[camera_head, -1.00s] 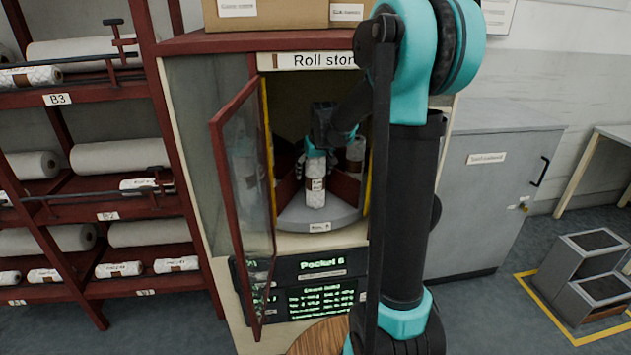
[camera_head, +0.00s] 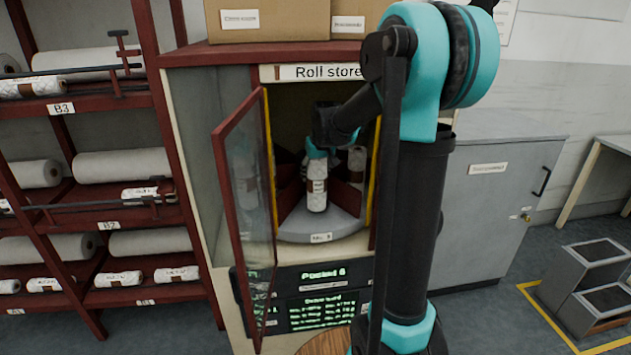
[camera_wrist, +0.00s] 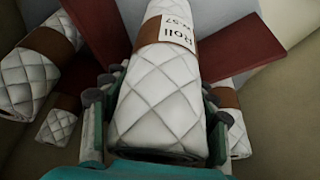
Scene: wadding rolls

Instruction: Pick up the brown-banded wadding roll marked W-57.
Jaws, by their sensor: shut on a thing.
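The brown-banded wadding roll (camera_wrist: 168,90) is white and quilted, and its label reads "Roll W-57" in the wrist view. My gripper (camera_wrist: 158,110) is shut on it, with fingers on both sides of the roll. In the head view the roll (camera_head: 317,186) stands upright in the front pocket of the roll store, under my gripper (camera_head: 316,152). I cannot tell whether its lower end touches the grey turntable floor (camera_head: 318,226). The far end of the roll is cut off in the wrist view.
The store's glazed door (camera_head: 243,190) stands open on the left of the opening. Red dividers (camera_wrist: 235,52) separate the pockets. Other banded rolls stand close by, one at left (camera_wrist: 30,80) and another behind at right (camera_head: 356,160). A rack of rolls (camera_head: 90,215) stands left.

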